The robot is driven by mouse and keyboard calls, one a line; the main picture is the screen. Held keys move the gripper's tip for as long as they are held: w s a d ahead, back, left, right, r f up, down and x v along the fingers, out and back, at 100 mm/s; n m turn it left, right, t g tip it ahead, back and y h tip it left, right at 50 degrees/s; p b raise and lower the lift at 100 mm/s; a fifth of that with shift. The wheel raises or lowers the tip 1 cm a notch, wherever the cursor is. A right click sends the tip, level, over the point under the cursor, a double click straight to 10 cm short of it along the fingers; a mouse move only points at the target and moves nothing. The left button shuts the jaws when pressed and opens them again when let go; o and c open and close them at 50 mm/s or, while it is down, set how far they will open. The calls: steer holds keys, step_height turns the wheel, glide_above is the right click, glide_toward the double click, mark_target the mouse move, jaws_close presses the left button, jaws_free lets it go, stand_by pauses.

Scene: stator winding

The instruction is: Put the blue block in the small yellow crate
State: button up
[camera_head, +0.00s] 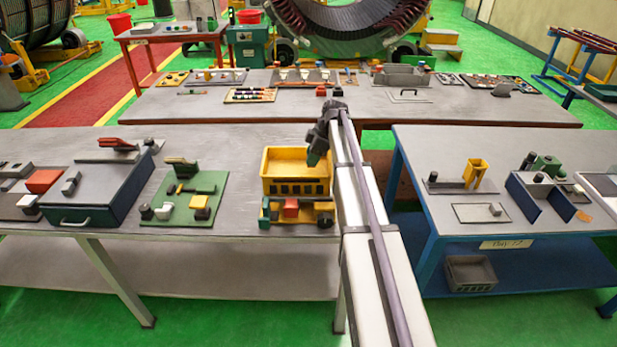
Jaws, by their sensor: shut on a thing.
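The small yellow crate (297,187) stands near the right end of the front left table, its open top facing up. My gripper (314,157) is at the end of my arm, over the right part of the crate, pointing down. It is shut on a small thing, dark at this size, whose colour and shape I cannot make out. I cannot pick out a blue block for sure on this table. Whether the gripper is above the rim or inside the crate is hard to tell.
A low yellow-and-green rack with a red block (291,207) sits just in front of the crate. A green board (186,198) with several parts lies to the left, beside a dark blue box (95,190). A gap separates this table from the blue-framed table (430,215) at right.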

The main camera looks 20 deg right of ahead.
steer(key=shift+f, duration=0.15)
step_height(320, 180, down, 4)
steer(key=b, duration=0.3)
steer(key=shift+b, duration=0.35)
steer(key=shift+r, duration=0.35)
steer(key=shift+f, duration=0.25)
steer(key=o, duration=1)
steer(key=shift+r, duration=0.1)
steer(key=p+v, duration=1.2)
steer(key=v, duration=0.1)
steer(key=s+a+f+m+g+h, duration=0.1)
steer(key=s+a+m+h, duration=0.3)
steer(key=s+a+m, duration=0.9)
steer(key=s+a+f, duration=0.1)
steer(key=s+a, duration=1.3)
steer(key=s, duration=0.2)
steer(key=shift+g, duration=0.4)
